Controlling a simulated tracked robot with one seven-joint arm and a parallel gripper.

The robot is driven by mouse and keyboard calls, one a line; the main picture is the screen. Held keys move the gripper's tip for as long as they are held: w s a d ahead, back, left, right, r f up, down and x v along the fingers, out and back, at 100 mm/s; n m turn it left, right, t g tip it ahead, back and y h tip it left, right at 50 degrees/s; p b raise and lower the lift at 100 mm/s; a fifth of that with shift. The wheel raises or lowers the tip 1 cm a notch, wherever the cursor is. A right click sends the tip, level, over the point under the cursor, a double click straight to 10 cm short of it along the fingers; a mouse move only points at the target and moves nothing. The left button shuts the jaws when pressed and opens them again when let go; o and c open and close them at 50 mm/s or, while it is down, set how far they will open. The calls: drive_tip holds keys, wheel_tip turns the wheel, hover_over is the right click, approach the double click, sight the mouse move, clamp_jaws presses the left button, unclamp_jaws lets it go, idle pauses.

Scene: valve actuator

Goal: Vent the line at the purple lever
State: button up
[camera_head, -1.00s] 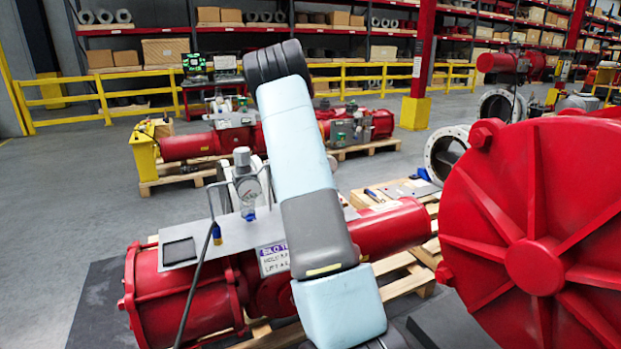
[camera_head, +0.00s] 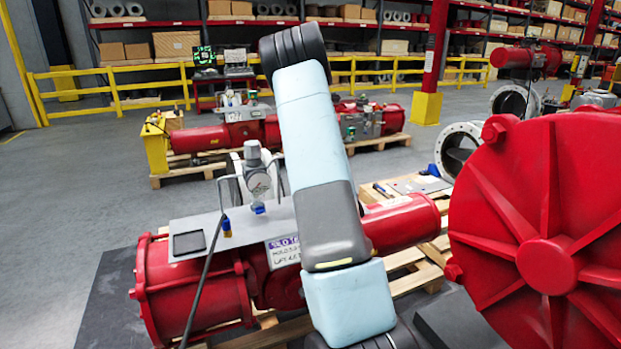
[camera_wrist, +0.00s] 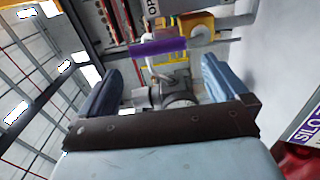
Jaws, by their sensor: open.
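In the wrist view, the purple lever (camera_wrist: 158,46) lies crosswise just beyond my gripper (camera_wrist: 160,72). My gripper is open, with one blue finger on each side and the lever roughly centred between them. I cannot tell whether the fingertips reach past the lever. Grey and white fittings (camera_wrist: 165,95) show between the fingers, close to the palm. In the head view, my arm covers the middle of the red actuator (camera_head: 195,290), and the lever cannot be made out.
A sign with a purple band (camera_head: 283,251) is on the red actuator; it also shows in the wrist view (camera_wrist: 308,140). A large ribbed red end cover (camera_head: 545,230) fills the right side. Wooden pallets (camera_head: 405,285) lie below. Open floor is at left (camera_head: 70,190).

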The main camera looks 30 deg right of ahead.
drive_tip(key=s+a, duration=0.1)
drive_tip(key=s, duration=0.6)
drive_tip(key=shift+a, duration=0.2)
drive_tip(key=s+a+r+m+g, duration=0.2)
drive_tip(key=a+r+m+g, duration=0.4)
drive_tip(key=a+r+m, duration=0.6)
drive_tip(key=s+a+r+m+g+y, duration=0.1)
drive_tip(key=s+a+r+m+g, duration=0.1)
drive_tip(key=s+a, duration=0.7)
drive_tip(key=s+a+r+m+g+y, duration=0.1)
drive_tip(key=s+a+r+g, duration=0.3)
drive_tip(key=s, duration=1.1)
drive_tip(key=a+r+y, duration=0.1)
drive_tip(key=a+r, duration=0.2)
drive_tip(key=a, duration=0.2)
drive_tip(key=shift+s+m, duration=0.2)
drive_tip(key=shift+m, duration=0.2)
